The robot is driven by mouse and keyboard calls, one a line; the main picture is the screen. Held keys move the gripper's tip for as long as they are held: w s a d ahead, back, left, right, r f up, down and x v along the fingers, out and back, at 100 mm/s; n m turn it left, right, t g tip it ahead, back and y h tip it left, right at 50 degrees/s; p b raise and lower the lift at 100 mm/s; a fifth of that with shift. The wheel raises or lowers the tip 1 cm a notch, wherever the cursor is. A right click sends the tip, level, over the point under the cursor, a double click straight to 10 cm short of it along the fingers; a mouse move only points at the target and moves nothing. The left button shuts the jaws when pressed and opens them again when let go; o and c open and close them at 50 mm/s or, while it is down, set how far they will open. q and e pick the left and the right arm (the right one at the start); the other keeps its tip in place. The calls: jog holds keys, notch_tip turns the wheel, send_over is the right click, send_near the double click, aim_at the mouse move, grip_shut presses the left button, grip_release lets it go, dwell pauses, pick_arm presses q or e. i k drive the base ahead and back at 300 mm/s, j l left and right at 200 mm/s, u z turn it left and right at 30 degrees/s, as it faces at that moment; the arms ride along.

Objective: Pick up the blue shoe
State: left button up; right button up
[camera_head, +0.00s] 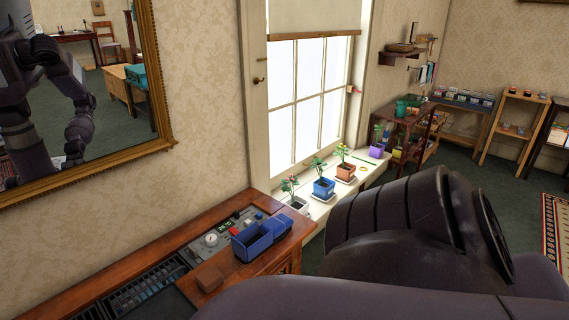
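I cannot make out a blue shoe in this view. Neither gripper shows directly. The mirror at the left reflects part of my body and an arm, too small to tell a gripper's state.
Potted plants line the sill (318,210). Shelves stand along the far wall; green carpet (510,182) lies open before them.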

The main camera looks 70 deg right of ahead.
aim_at(251, 243)
jog(key=z, duration=0.45)
jog(key=k+l+z, duration=0.1)
jog(key=z, duration=0.4)
jog(key=l+z, duration=0.1)
jog(key=z, duration=0.35)
jog(key=l+z, duration=0.1)
jog(key=z, duration=0.35)
jog(key=k+l, duration=0.05)
